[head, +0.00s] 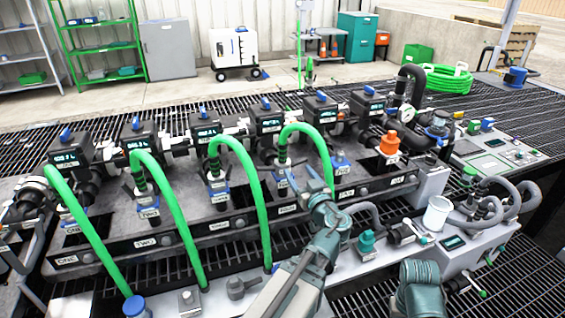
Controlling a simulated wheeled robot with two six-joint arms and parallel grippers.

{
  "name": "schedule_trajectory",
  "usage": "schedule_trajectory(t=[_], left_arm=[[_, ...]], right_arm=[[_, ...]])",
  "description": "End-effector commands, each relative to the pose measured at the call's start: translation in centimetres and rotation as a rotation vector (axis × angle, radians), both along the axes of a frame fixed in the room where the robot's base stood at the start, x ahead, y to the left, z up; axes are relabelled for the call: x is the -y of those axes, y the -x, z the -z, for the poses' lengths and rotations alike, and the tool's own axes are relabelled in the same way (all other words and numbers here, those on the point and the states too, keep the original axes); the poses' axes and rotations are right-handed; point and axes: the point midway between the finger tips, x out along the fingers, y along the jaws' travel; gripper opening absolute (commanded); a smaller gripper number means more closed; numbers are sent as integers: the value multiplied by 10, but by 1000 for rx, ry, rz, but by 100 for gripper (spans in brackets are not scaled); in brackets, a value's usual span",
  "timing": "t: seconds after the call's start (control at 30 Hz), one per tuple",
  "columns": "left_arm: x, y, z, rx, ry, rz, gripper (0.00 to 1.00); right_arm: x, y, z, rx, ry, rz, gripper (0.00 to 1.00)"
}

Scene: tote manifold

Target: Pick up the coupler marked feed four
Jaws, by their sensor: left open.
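A row of stations runs across the manifold deck (110,255), with plates reading ONE and TWO at the left. At the fourth station, a green hose (318,143) arches from a dark upright coupler (282,153). I take this as feed four by its place in the row; its marking is too small to read. My left gripper (303,178) is open and empty, just right of and in front of this coupler. It hides part of the station and the hose's lower end. I cannot tell whether it touches the hose. My right gripper is not in view.
Other green hoses (255,185) arch close by on the left. A blue-collared fitting (341,163) and an orange-capped one (390,143) stand to the right. A white cup (437,213) and a teal fitting (367,241) sit on the front ledge.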

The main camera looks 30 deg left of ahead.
Motion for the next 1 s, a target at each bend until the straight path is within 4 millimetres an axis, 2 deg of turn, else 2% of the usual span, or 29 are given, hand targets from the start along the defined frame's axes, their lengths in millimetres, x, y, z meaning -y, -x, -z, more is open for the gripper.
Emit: schedule_trajectory(t=[0.4,0.6,0.83,1.0], left_arm=[[-54,-47,0,-2,-2,-3,70],[-65,-55,0,-3,-3,-1,70],[-67,-56,0,-3,-3,-1,70],[-82,-67,1,-3,-3,-2,70]], right_arm=[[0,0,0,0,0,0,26],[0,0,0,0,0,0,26],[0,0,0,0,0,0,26],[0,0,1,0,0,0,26]])
